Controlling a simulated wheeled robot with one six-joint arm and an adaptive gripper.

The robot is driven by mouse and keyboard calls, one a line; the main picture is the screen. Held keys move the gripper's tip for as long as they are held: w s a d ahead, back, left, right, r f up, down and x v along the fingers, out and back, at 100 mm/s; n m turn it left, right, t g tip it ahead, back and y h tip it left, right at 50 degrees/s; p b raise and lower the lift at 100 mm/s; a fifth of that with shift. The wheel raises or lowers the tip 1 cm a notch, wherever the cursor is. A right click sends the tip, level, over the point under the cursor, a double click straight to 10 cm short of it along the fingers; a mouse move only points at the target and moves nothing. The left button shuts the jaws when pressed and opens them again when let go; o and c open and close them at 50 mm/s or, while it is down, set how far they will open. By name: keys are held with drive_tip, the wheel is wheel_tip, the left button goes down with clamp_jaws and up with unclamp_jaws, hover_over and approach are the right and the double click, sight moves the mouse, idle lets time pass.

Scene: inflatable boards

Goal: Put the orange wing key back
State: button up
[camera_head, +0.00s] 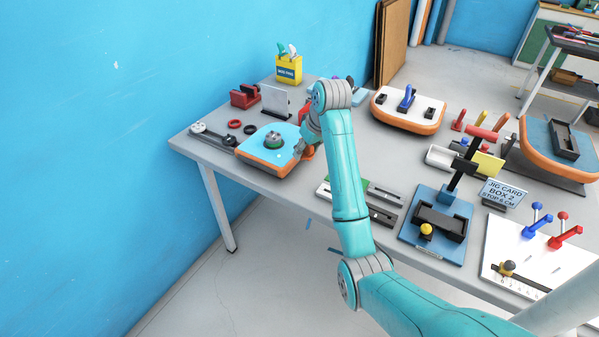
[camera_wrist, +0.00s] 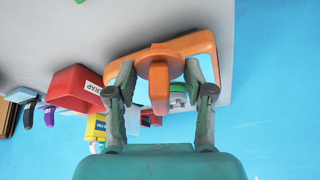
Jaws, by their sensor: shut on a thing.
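My gripper (camera_wrist: 159,80) is shut on the orange wing key (camera_wrist: 158,92) in the wrist view. In the head view my gripper (camera_head: 303,147) is low by the right edge of the blue-topped, orange-sided board (camera_head: 255,156), which has a dark round valve (camera_head: 273,140) on top. The key is mostly hidden there by my arm. I cannot tell whether it touches the table.
A red scrap bin (camera_wrist: 78,88) stands near the gripper; a yellow box (camera_head: 289,70) stands at the back. Green-and-grey rails (camera_head: 383,195) lie right of the arm. A blue jig (camera_head: 432,245) and a white-topped board (camera_head: 408,109) crowd the right side.

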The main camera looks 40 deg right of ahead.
sight(304, 177)
wheel_tip(304, 177, down, 9)
drive_tip(key=shift+f, duration=0.1)
idle(0.4)
drive_tip(key=shift+f, duration=0.1)
drive_tip(key=o, duration=1.4)
